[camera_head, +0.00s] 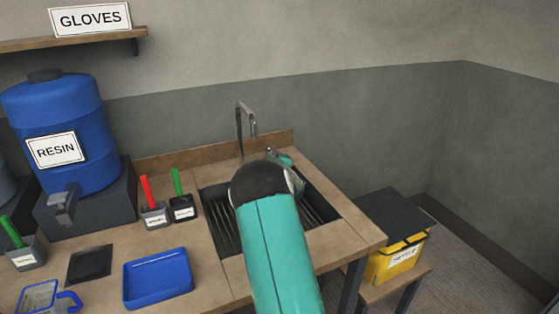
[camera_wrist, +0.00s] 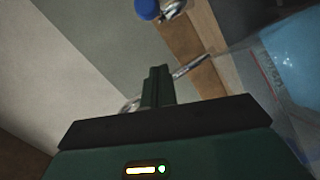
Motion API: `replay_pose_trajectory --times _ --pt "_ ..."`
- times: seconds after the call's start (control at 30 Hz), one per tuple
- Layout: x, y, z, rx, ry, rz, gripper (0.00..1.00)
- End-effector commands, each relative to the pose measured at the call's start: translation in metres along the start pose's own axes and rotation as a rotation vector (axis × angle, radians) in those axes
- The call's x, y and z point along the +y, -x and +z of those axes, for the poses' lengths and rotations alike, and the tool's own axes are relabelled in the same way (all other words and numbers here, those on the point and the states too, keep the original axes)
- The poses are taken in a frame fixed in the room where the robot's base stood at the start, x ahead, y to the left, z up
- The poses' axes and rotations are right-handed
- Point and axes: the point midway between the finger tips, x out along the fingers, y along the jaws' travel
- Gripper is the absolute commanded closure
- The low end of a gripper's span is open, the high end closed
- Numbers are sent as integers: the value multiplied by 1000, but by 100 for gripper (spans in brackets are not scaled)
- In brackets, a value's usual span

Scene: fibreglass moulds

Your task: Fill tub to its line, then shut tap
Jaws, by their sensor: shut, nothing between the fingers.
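A metal gooseneck tap (camera_head: 245,125) rises behind the sink (camera_head: 224,222). Its metal pipe also shows in the wrist view (camera_wrist: 190,66), just beyond my gripper (camera_wrist: 157,86), whose fingers are shut and empty. A blue knob (camera_wrist: 147,8) beside a metal fitting shows at the top of that view. A see-through tub (camera_wrist: 238,72) stands at its right, with light blue inside and a red mark and lettering on its wall. I cannot tell the level against the mark. In the head view my arm covers the middle of the sink, and the gripper's fingertips and most of the tub are hidden.
A blue resin drum (camera_head: 68,110) stands on a dark block at left. Small pots with red and green handles (camera_head: 155,215) sit left of the sink. A yellow bin (camera_head: 392,264) stands right.

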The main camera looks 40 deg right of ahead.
Motion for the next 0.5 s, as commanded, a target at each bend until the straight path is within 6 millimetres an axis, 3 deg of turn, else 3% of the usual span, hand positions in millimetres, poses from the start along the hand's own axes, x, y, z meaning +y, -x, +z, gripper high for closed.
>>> replay_pose_trajectory --times 0.17,0.3,0.5 --pt "-1 -30 1 -1 1 1 100" --pt "-1 -33 25 -6 0 0 100" --pt "-1 -36 38 -4 0 1 100"
